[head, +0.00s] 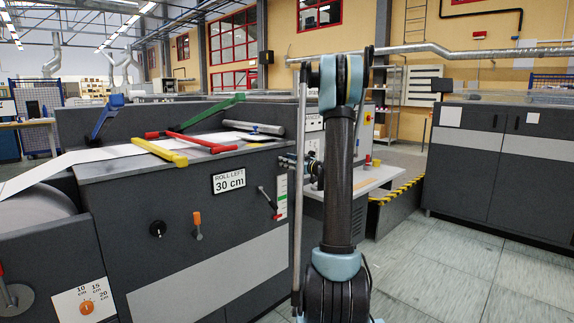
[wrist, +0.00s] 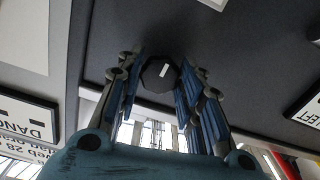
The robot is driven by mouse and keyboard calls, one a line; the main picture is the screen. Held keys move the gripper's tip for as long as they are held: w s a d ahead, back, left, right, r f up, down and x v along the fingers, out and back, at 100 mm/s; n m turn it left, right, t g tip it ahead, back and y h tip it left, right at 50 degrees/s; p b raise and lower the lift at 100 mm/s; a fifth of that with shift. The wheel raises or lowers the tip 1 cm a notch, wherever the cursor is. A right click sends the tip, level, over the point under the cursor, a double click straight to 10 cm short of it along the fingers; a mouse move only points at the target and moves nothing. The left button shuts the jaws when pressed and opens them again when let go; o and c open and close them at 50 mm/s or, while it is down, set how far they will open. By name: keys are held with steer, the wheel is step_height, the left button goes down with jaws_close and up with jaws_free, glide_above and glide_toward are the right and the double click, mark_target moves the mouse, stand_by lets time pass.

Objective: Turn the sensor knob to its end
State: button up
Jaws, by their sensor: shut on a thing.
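A black knob (wrist: 158,73) with a white mark stands out from a dark panel in the wrist view. My gripper (wrist: 160,80) has its blue-padded fingers on either side of the knob and is shut on it. In the head view my gripper (head: 287,162) reaches to the right end of the dark machine's front, right of the ROLL LEFT sign (head: 229,181). The held knob cannot be made out there. Another black knob (head: 158,228) sits free on the machine's front, lower left.
An orange lever (head: 197,224) and an orange dial (head: 87,306) with a centimetre scale are on the machine front (head: 210,270). A dark lever (head: 268,199) is just below my gripper. Coloured handles lie on top of the machine. The floor (head: 470,270) at right is clear.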

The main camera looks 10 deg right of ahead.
steer(key=shift+s+f+m, duration=0.1)
steer(key=shift+f+m, duration=0.05)
steer(key=shift+m, duration=17.55)
steer(key=shift+a, duration=0.1)
steer(key=o, duration=1.1)
